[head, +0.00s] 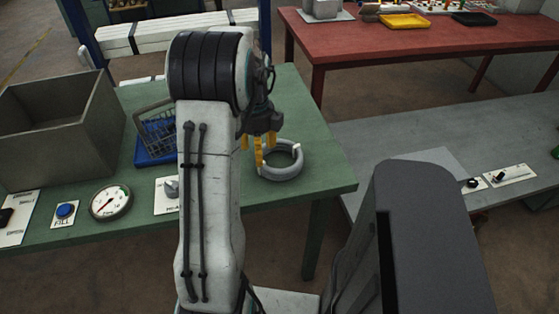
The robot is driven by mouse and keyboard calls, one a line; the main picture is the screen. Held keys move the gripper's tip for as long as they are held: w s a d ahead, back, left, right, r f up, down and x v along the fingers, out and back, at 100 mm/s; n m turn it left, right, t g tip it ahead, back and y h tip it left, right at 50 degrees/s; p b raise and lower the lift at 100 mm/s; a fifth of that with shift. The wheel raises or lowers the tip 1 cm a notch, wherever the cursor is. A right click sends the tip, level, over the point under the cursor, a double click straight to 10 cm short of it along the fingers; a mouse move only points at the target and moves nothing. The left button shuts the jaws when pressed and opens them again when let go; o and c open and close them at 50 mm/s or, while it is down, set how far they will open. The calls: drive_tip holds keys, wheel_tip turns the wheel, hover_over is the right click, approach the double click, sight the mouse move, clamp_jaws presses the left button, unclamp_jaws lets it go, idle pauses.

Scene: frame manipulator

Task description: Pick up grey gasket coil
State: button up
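The grey gasket coil (282,172) is a pale grey ring lying flat near the right end of the green table (325,178). It has a small white piece on its upper right. My gripper (257,152) has yellow fingers and points down at the coil's left side. One finger overlaps the ring's left part in the picture; another shows further left, near my arm. The fingers look apart, with nothing visible between them. My arm hides part of the table, and I cannot tell whether a finger touches the coil.
A grey open box (62,128) and a wire basket on a blue base (150,157) stand left of my arm. A gauge (110,201) and a blue button (65,211) sit at the front edge. A red table (420,42) is behind; a grey bench (450,133) is right.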

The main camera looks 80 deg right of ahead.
sight(262, 174)
drive_tip(key=f, duration=0.5)
drive_tip(key=shift+s+a, duration=0.2)
drive_tip(key=shift+s, duration=0.15)
drive_tip(key=shift+f, duration=0.9)
drive_tip(key=shift+c, duration=0.4)
clamp_jaws()
